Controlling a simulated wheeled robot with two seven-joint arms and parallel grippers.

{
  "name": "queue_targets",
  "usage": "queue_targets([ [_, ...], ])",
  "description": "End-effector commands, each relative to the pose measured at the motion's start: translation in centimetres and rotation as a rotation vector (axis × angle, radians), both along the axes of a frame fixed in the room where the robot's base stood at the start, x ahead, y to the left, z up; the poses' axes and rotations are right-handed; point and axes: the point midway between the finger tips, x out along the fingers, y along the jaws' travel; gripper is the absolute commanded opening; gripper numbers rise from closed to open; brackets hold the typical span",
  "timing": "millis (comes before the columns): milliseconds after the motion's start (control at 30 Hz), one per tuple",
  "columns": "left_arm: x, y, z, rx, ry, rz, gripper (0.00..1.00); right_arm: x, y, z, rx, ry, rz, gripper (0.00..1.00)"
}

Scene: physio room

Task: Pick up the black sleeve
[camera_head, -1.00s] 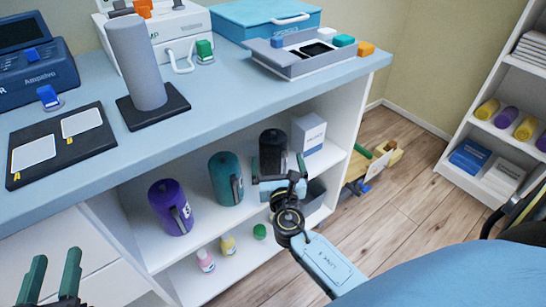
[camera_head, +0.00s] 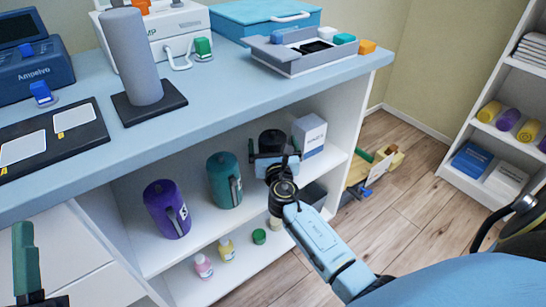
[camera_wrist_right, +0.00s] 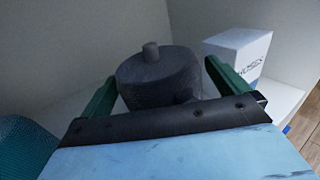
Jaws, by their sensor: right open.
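The black sleeve (camera_head: 272,138) stands upright on the upper shelf under the counter, as a dark cylinder with a knob on top. In the right wrist view the black sleeve (camera_wrist_right: 155,82) lies between the two green fingers of my right gripper (camera_wrist_right: 160,76), which is open, with a finger on each side. I cannot tell whether the fingers touch it. In the head view my right gripper (camera_head: 274,160) hides the sleeve's lower part. My left gripper (camera_head: 26,255) is partly in view at the lower left, one green finger pointing up, away from the shelf.
A teal cylinder (camera_head: 224,180) and a purple one (camera_head: 166,209) stand left of the sleeve. A white box (camera_head: 309,136) stands close on its right. The counter (camera_head: 220,105) overhangs the shelf. Small bottles (camera_head: 203,266) stand on the lower shelf.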

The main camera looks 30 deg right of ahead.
Motion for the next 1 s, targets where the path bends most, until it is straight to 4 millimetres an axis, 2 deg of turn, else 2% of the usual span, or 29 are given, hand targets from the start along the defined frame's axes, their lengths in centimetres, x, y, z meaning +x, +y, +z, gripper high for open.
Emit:
queue_targets([
  [167,0.00,-0.01,0.05,0.000,-0.001,0.000,0.36,0.02,-0.02,0.06,-0.001,0.000,0.000,1.00],
  [200,0.00,-0.01,0.05,0.000,-0.001,0.000,0.36,0.01,-0.02,0.06,-0.001,0.000,0.000,0.97],
  [600,0.02,-0.02,-0.01,0.001,0.002,0.000,0.36,0.00,0.00,0.04,-0.001,0.000,0.000,0.46],
  [1000,0.18,-0.06,-0.05,0.005,0.018,0.000,0.36,0.02,0.00,0.40,-0.002,-0.001,0.001,0.46],
])
